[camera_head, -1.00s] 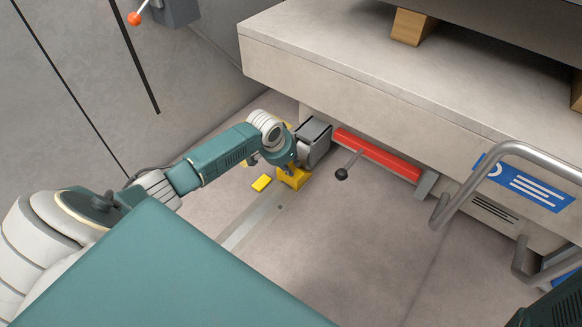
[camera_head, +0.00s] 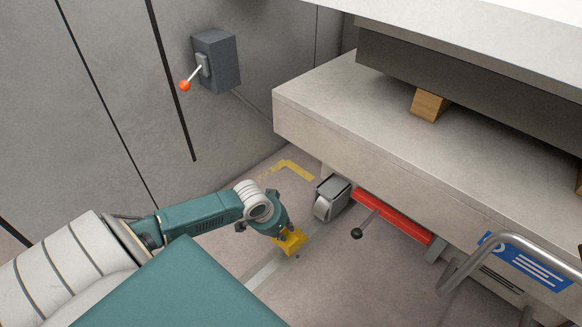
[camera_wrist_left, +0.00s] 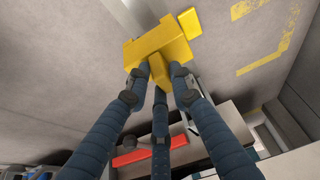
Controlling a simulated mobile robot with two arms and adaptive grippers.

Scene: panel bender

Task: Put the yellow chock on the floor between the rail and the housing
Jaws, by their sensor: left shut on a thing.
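My left gripper (camera_head: 284,234) is shut on the yellow chock (camera_head: 290,243). In the left wrist view, its dark fingers close around a raised middle part of the chock (camera_wrist_left: 150,49). I cannot tell whether the chock touches the floor. A grey housing with a wheel (camera_head: 333,190) stands under the machine's edge, beyond and right of the chock, with a gap between them. My right gripper is not in view.
A yellow corner marking (camera_head: 296,169) is on the floor near the wall. A red bar (camera_head: 395,216) and a black-knobbed lever (camera_head: 357,233) stick out right of the housing. The machine bed (camera_head: 330,125) overhangs.

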